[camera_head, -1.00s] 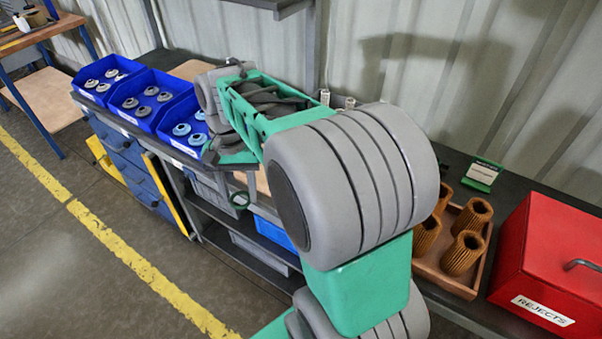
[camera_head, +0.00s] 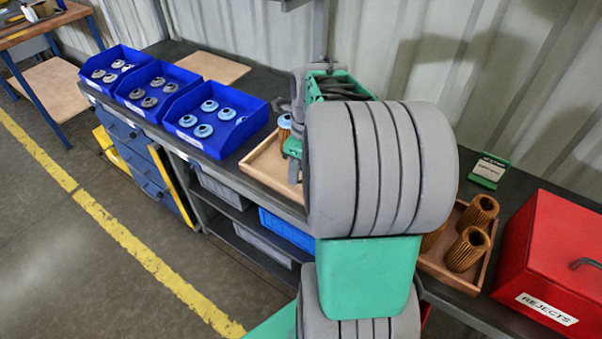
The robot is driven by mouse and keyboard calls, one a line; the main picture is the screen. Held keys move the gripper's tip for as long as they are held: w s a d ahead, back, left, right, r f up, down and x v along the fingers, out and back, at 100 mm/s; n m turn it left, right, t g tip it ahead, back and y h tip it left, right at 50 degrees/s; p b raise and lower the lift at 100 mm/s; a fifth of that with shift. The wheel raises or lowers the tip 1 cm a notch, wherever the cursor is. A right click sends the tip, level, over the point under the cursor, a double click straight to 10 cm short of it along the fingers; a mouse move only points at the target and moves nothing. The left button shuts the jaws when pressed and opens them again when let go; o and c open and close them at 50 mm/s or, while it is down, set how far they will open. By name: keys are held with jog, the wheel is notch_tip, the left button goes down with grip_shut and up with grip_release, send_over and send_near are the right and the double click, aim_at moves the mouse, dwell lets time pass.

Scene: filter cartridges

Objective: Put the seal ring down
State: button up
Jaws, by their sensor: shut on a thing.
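My gripper (camera_head: 292,148) is over the light wooden tray (camera_head: 262,168), mostly hidden behind my own arm. It is shut on the seal ring. The ring showed as a small dark green loop below the gripper a second ago; now I cannot make it out clearly. A brown pleated cartridge with a light blue cap (camera_head: 284,122) stands in the tray, just behind the gripper. I cannot tell whether the ring touches anything.
Three blue bins stand on the left of the bench; the nearest bin (camera_head: 222,146) holds light blue caps, the others grey ones. A flat board (camera_head: 212,67) lies behind. At right are a tray (camera_head: 437,262) of brown cartridges, a green-edged card (camera_head: 488,171) and a red rejects box (camera_head: 555,255).

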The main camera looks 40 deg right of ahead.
jog(key=w+d+f, duration=0.1)
jog(key=f, duration=0.1)
jog(key=w+d+f, duration=0.1)
jog(key=w+f, duration=0.1)
jog(key=w+d+f, duration=0.1)
jog(key=f, duration=0.1)
jog(key=shift+w+d+f, duration=0.25)
jog(key=shift+w, duration=0.05)
jog(key=shift+f+p, duration=0.3)
jog(key=shift+f, duration=1.15)
jog(key=shift+f, duration=0.15)
jog(key=o, duration=1)
jog(key=shift+c, duration=0.2)
jog(key=shift+o, duration=0.2)
